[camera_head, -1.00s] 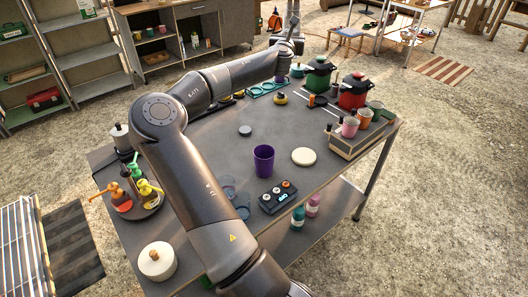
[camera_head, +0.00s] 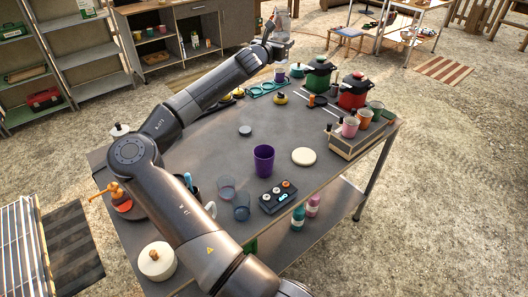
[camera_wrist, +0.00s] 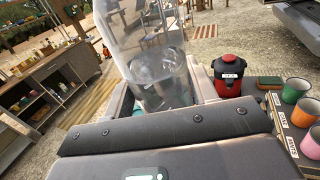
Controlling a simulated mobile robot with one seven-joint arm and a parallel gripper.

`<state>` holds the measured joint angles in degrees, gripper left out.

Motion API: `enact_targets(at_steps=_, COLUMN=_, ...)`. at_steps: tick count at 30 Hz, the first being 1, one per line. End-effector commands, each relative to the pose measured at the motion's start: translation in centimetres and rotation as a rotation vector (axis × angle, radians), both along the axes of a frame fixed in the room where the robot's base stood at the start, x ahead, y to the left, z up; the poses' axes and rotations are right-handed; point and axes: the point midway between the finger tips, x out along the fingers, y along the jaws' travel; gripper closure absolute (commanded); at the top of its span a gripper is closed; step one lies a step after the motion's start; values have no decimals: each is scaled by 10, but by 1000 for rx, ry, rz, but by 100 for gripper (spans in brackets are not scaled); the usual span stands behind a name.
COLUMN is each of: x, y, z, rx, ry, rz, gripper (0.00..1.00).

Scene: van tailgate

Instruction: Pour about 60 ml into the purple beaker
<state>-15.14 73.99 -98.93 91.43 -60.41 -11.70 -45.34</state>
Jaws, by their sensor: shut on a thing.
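The purple beaker (camera_head: 263,160) stands upright near the middle of the table in the head view, well away from my gripper; its contents cannot be told. My gripper (camera_head: 277,45) is at the far end of the table, raised. It is shut on a clear container (camera_head: 282,22), which rises above the jaws. In the wrist view the clear container (camera_wrist: 150,50) fills the space between my fingers and looks slightly tilted, with clear liquid in its lower part. Its lower end is partly hidden by my gripper.
A black control box (camera_head: 278,196) and two clear glasses (camera_head: 242,205) stand near the beaker. A cream disc (camera_head: 303,156) lies right of it. Green (camera_head: 318,75) and red (camera_head: 354,91) pots and a cup rack (camera_head: 352,143) line the right side. The table centre is mostly free.

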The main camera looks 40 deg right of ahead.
Motion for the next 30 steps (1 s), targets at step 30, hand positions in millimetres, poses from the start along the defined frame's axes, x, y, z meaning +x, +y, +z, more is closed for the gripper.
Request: enact_targets(at_steps=30, x=-7, y=53, z=9, rx=4, ry=-5, rz=-243, gripper=80)
